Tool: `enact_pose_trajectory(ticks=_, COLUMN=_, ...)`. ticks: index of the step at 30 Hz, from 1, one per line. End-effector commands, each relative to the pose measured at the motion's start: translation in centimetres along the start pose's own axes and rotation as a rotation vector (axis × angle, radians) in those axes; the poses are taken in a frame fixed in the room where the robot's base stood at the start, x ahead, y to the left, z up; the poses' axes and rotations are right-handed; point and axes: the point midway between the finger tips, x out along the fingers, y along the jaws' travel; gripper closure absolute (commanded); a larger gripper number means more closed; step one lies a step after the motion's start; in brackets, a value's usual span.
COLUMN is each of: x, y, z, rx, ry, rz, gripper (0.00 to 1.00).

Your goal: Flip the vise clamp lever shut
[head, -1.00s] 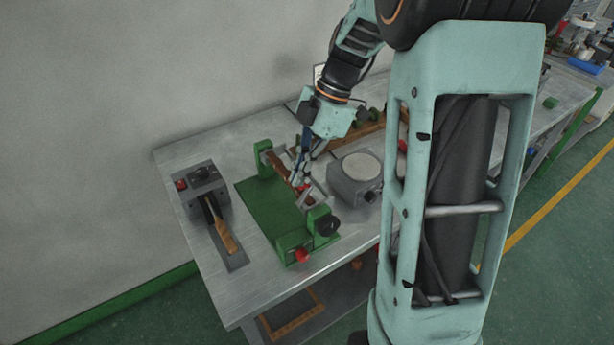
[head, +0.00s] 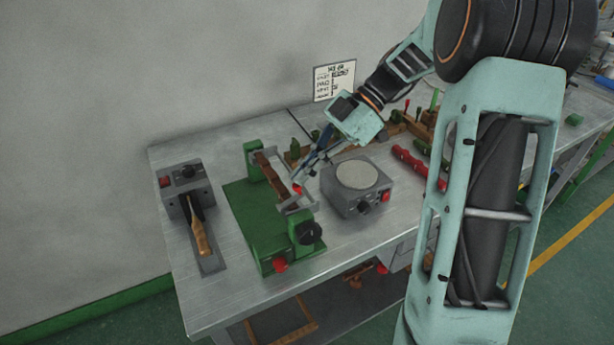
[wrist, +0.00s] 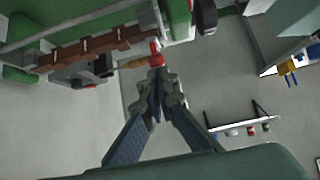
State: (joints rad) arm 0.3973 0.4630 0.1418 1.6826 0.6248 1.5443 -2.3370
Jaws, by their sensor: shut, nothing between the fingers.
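The green vise (head: 246,212) stands on the bench with a brown mold strip (head: 270,174) along it and a pale metal clamp frame (head: 298,203) beside the strip. A red lever tip (head: 296,188) shows at the frame; in the wrist view a red tip (wrist: 156,60) lies just beyond my fingertips. My gripper (head: 308,166) is shut and empty, at the right side of the vise close to the red tip. I cannot tell whether it touches. The lever's full length and angle are unclear.
A grey box with a round pale top (head: 358,178) stands close to the right of the vise. A grey unit with a wooden-handled tool (head: 200,235) is at left. Red cylinders (head: 410,162) and wooden racks lie farther right.

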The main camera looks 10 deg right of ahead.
Motion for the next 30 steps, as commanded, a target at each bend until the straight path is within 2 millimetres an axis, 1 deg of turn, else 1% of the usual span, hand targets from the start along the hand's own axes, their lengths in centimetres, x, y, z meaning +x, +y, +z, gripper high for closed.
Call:
enact_pose_trajectory(ticks=8, x=-0.3, y=0.0, z=-0.3, rx=0.000, ry=-0.002, rz=0.000, gripper=1.00)
enact_pose_trajectory(ticks=18, x=-1.2, y=0.0, z=-1.3, rx=0.001, ry=-0.002, rz=0.001, gripper=1.00)
enact_pose_trajectory(ticks=30, x=-1.2, y=0.1, z=-1.6, rx=0.000, ry=-0.002, rz=0.001, gripper=1.00)
